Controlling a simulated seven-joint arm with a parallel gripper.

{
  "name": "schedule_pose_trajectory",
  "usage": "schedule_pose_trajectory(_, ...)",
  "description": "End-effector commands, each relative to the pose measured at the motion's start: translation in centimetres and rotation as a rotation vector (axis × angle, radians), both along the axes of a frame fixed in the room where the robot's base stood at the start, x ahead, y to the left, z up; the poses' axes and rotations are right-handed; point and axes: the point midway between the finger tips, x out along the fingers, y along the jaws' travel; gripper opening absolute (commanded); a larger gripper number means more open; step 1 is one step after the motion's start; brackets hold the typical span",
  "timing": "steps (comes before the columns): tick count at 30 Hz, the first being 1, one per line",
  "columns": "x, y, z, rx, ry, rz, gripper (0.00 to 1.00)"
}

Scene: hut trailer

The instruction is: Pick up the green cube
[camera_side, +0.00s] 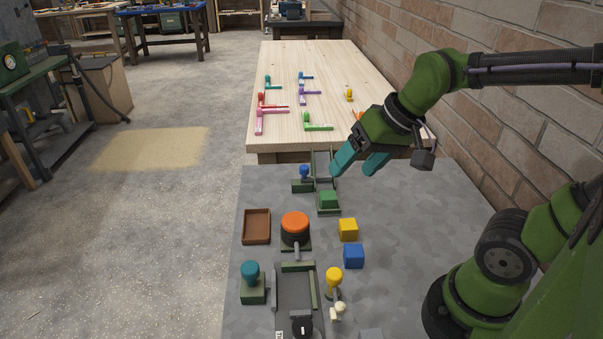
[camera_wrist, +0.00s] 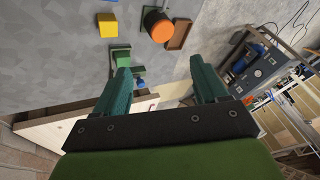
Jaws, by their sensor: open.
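The green cube (camera_side: 329,199) sits at the near end of a narrow green-railed channel (camera_side: 316,165) on the grey table in the side view. In the wrist view the green cube (camera_wrist: 120,57) appears just beyond the tip of the left finger, which partly covers that area. My gripper (camera_side: 355,166) is open and empty. It hangs above the table's far edge, up and to the right of the cube and apart from it. In the wrist view my gripper (camera_wrist: 160,72) shows two teal fingers spread wide with nothing between them.
A yellow cube (camera_side: 348,229) and a blue cube (camera_side: 354,256) lie nearer on the table. An orange-topped button (camera_side: 295,226), brown tray (camera_side: 257,212) and blue-knobbed device (camera_side: 304,174) stand left of the cubes. A wooden table (camera_side: 330,80) with coloured pieces stands behind; a brick wall runs right.

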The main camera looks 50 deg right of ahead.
Motion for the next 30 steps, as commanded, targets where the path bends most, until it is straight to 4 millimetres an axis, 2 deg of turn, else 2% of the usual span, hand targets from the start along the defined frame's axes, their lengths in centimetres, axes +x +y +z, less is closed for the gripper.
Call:
schedule_pose_trajectory(1, 1.5, -0.7, -0.4, -0.001, 0.054, -0.02, 0.72)
schedule_pose_trajectory(9, 8.8, -5.6, -3.1, -0.02, 0.32, -0.166, 0.72)
schedule_pose_trajectory(15, 12.7, -9.2, -5.2, -0.055, 0.468, -0.286, 0.72)
schedule_pose_trajectory(18, 13.8, -10.1, -5.0, -0.067, 0.498, -0.334, 0.72)
schedule_pose_trajectory(20, 14.0, -10.4, -4.2, -0.068, 0.498, -0.354, 0.72)
schedule_pose_trajectory(22, 13.7, -10.3, -4.4, -0.063, 0.511, -0.368, 0.72)
schedule_pose_trajectory(26, 13.6, -10.2, -6.4, -0.059, 0.519, -0.373, 0.72)
schedule_pose_trajectory(30, 13.5, -10.2, -9.6, -0.059, 0.521, -0.371, 0.72)
